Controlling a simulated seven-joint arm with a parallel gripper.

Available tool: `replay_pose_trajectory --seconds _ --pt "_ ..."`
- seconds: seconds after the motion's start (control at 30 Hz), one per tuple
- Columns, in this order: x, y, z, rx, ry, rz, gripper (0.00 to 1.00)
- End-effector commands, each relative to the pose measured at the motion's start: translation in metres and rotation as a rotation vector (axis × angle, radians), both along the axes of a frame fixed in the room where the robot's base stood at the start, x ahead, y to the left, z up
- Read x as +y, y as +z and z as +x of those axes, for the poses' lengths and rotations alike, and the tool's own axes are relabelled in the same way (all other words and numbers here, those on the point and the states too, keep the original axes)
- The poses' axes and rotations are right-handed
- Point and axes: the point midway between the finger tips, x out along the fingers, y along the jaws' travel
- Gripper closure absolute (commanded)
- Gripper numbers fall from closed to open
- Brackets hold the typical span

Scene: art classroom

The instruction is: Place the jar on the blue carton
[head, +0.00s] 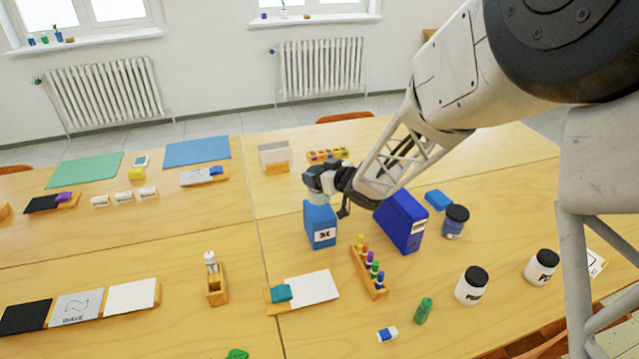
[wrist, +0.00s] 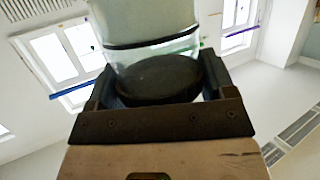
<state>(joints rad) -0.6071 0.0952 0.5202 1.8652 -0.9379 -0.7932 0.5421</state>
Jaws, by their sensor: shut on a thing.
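My gripper (head: 328,180) is shut on a jar of pale, clear glass (head: 318,198). In the wrist view the jar (wrist: 148,30) sits between the fingers, with a dark round end (wrist: 155,80) towards the palm. In the head view the jar is right over the top of the blue carton (head: 318,228), which stands upright with a white label on its front. The gripper and jar hide part of the carton's top. I cannot tell whether the jar touches it.
A darker blue box file (head: 402,220) stands close to the right, partly behind my arm. A wooden rack of coloured bottles (head: 368,272) is in front. Black-lidded jars (head: 471,285) stand at the right. A white sheet (head: 312,288) lies in front left.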

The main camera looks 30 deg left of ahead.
Motion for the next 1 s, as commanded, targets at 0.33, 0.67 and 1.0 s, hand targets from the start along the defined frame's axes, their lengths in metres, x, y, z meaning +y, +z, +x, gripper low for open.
replay_pose_trajectory --seconds 0.33,0.67,1.0 --pt "0.000 -0.030 0.000 0.000 0.000 0.000 0.78" --pt "0.000 -0.033 0.000 0.000 0.000 0.001 0.78" --pt "0.000 -0.037 0.000 0.000 0.000 0.000 0.01"
